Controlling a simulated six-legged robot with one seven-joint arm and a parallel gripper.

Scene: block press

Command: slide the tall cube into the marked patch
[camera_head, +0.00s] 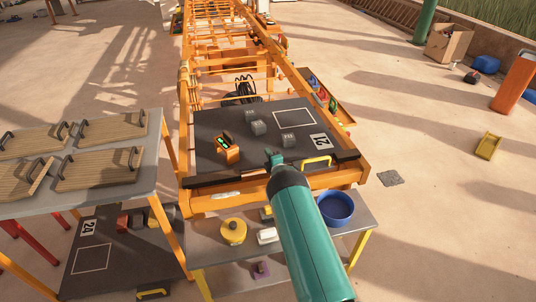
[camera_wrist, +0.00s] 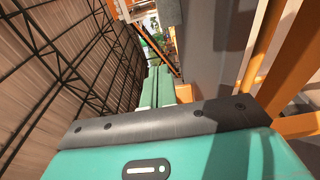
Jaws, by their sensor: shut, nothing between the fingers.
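Several small grey blocks stand on the dark board (camera_head: 212,164). One block (camera_head: 258,127) is near the middle, a second block (camera_head: 251,115) is just behind it, and a third block (camera_head: 289,140) is to the right and nearer. I cannot tell which is tallest. The marked patch (camera_head: 294,109), a white outlined rectangle, lies behind and right of them and looks empty. My gripper (camera_head: 273,154) is shut and empty at the board's near side, left of and nearer than the third block. In the wrist view, the teal fingers (camera_wrist: 155,85) lie together, with a grey block face (camera_wrist: 168,12) beyond.
An orange box with green lights (camera_head: 230,151) stands left on the board. Orange rails flank the board. A blue bowl (camera_head: 337,209) stands on a lower shelf; a grey table (camera_head: 130,186) is left.

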